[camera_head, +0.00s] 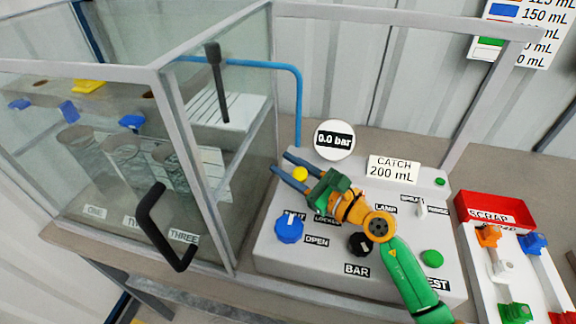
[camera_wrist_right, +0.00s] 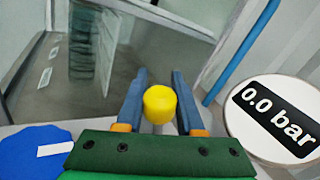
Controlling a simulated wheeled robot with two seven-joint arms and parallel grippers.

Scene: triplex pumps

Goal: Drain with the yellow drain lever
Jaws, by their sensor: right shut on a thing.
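The yellow drain lever (camera_head: 300,174) shows as a round yellow knob at the back left of the grey control panel (camera_head: 290,255). My right gripper (camera_head: 281,162) reaches over the panel from the lower right, with its two blue fingers on either side of the knob. In the right wrist view the gripper (camera_wrist_right: 160,82) is shut on the yellow knob (camera_wrist_right: 160,103). The lower part of the lever is hidden. The gauge (camera_head: 334,140) reads 0.0 bar, and a sign (camera_head: 393,169) reads CATCH 200 mL. My left gripper is not in view.
A glass cabinet (camera_head: 163,75) with a black handle (camera_head: 152,225) stands left of the panel, holding several glass cylinders. A blue knob (camera_head: 289,228), a black knob (camera_head: 360,244) and green buttons (camera_head: 432,258) are on the panel. A red SCRAP tray (camera_head: 497,203) is at the right.

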